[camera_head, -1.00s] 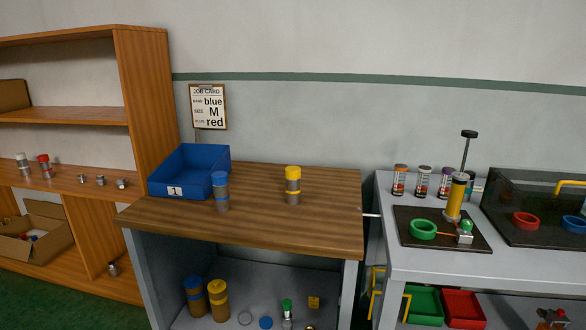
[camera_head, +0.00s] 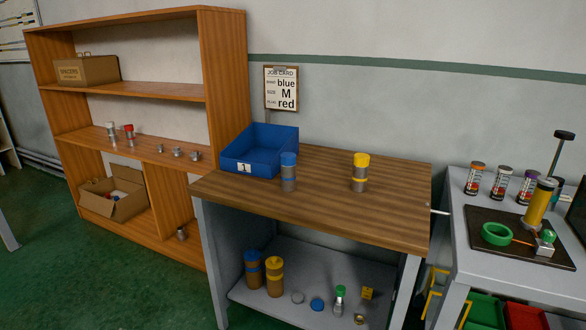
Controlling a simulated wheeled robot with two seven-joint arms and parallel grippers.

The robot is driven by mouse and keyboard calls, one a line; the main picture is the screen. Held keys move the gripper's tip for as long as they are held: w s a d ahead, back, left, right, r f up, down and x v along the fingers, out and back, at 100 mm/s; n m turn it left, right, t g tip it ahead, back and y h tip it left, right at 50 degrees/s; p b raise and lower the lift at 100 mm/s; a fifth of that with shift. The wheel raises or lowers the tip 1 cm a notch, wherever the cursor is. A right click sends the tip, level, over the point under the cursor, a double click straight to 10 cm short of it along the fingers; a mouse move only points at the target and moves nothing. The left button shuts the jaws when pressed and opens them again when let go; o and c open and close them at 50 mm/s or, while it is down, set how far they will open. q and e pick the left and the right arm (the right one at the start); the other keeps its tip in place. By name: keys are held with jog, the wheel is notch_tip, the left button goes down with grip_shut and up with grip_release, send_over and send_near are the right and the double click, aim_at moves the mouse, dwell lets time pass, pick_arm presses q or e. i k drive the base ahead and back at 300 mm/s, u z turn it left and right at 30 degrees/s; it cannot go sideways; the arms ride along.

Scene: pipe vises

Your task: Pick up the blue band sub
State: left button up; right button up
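A grey cylinder with a blue top (camera_head: 289,172), which looks like the blue band sub, stands upright on the wooden bench top (camera_head: 320,205), just right of the blue bin (camera_head: 262,150) marked 1. A similar grey cylinder with a yellow top and yellow band (camera_head: 360,172) stands further right on the same bench. The job card (camera_head: 282,88) on the wall reads blue, M, red. Neither of my grippers shows in the head view.
A wooden shelf unit (camera_head: 226,90) stands left of the bench with small metal parts and cardboard boxes (camera_head: 115,194). The bench's lower shelf holds brown cylinders with blue and yellow tops (camera_head: 274,278) and small parts. A grey table (camera_head: 455,205) at right holds several canisters and a green ring (camera_head: 497,234). Green floor in front is clear.

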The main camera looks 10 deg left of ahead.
aim_at(288, 173)
jog(key=k, duration=1.3)
jog(key=u, duration=1.1)
jog(key=i, duration=1.25)
jog(key=u, duration=0.95)
jog(key=i, duration=1.95)
jog(key=z, duration=1.5)
jog(key=i, duration=0.95)
jog(key=z, duration=1)
